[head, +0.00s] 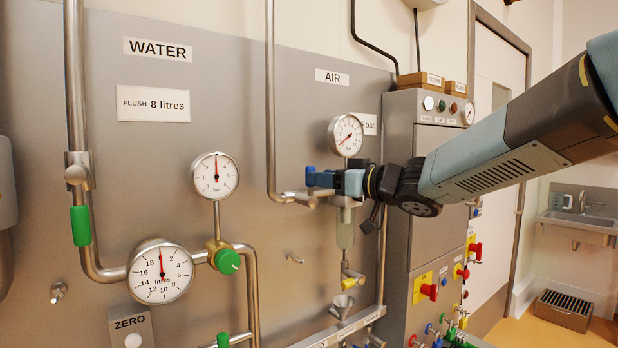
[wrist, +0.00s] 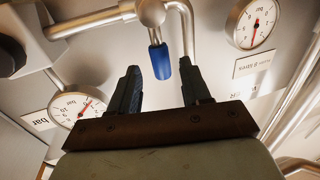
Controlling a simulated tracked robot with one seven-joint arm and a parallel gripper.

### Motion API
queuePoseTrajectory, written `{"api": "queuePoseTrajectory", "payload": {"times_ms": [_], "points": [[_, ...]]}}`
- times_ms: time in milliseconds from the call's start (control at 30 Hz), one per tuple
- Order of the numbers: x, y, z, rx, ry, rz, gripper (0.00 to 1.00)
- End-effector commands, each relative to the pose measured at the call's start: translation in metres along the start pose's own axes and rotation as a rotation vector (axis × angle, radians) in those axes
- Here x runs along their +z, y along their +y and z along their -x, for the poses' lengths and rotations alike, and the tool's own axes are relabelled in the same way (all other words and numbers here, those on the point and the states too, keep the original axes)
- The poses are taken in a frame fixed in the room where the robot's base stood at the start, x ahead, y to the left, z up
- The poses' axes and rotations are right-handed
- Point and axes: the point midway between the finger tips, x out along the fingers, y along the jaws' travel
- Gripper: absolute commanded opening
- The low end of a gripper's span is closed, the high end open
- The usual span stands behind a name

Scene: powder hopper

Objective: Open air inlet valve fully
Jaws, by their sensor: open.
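The air inlet valve (head: 311,200) is a metal fitting at the foot of the pipe below the AIR label. Its lever has a blue grip (wrist: 161,62), seen in the wrist view below the metal valve body (wrist: 152,12). My gripper (head: 316,182) is at the valve in the head view, coming from the right, and hides part of it. In the wrist view my gripper (wrist: 160,74) is open, with a dark finger on either side of the blue grip. The grip's end lies between the fingertips, with gaps showing on both sides.
The air gauge (head: 346,135) is just above my gripper. A glass-like filter bowl (head: 345,228) hangs below it. The air pipe (head: 271,100) runs down on the left. A grey control cabinet (head: 425,150) stands to the right, under my arm. The water gauge (head: 215,176) is farther left.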

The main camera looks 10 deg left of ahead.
Motion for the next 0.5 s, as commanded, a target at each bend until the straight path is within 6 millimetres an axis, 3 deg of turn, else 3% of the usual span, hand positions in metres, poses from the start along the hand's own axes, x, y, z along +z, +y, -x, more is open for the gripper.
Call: {"api": "queuePoseTrajectory", "payload": {"times_ms": [200, 500], "points": [[0.001, 0.000, -0.031, -0.001, -0.001, 0.000, 0.47], [0.000, 0.001, -0.045, 0.001, 0.000, 0.000, 0.47]]}}
